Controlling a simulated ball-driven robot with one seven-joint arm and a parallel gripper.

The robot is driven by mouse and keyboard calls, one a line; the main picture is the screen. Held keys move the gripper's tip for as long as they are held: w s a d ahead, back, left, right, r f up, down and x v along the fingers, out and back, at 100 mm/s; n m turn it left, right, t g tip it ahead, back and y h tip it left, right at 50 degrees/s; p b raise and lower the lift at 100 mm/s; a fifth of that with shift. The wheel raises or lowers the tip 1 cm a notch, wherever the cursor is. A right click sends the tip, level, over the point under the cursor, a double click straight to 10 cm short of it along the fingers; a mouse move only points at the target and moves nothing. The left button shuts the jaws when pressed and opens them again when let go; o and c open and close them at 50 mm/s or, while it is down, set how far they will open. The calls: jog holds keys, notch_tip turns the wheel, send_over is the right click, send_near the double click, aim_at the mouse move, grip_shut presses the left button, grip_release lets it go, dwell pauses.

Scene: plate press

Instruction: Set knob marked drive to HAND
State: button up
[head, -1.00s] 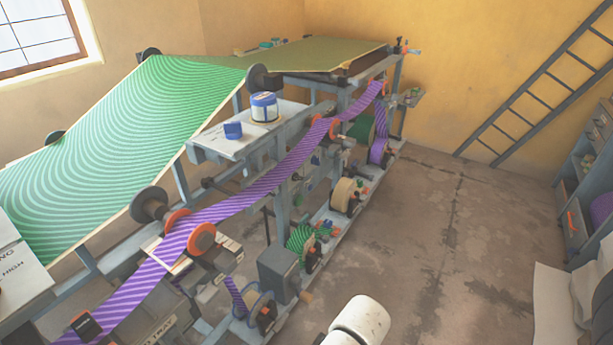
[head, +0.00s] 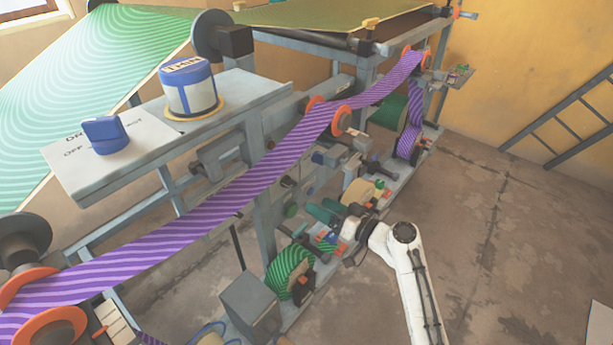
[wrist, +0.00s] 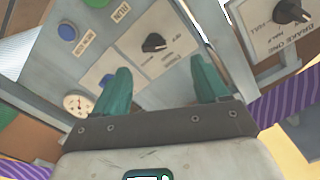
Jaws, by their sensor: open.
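In the head view, a blue knob (head: 106,135) sits on a white plate (head: 62,161) whose visible lettering starts "DR" and includes "OFF"; the knob hides part of it. I cannot read HAND there. My gripper (head: 318,228) is low beside the press frame, to the right of and below that knob, well apart from it. In the wrist view my gripper (wrist: 160,72) is open, with two teal fingers and nothing between them. Beyond the fingers is a black knob (wrist: 153,42) on a white plate; its lettering is too small to read.
A blue-capped jar (head: 190,90) stands by the blue knob. A purple striped web (head: 240,190) runs between it and my arm.

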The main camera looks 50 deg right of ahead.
aim_at(293, 184)
jog(key=w, duration=0.7)
jog(key=w+d, duration=0.1)
jog(key=w, duration=0.3)
jog(key=shift+d+r, duration=0.1)
jog(key=shift+c, duration=0.3)
jog(key=c, duration=1)
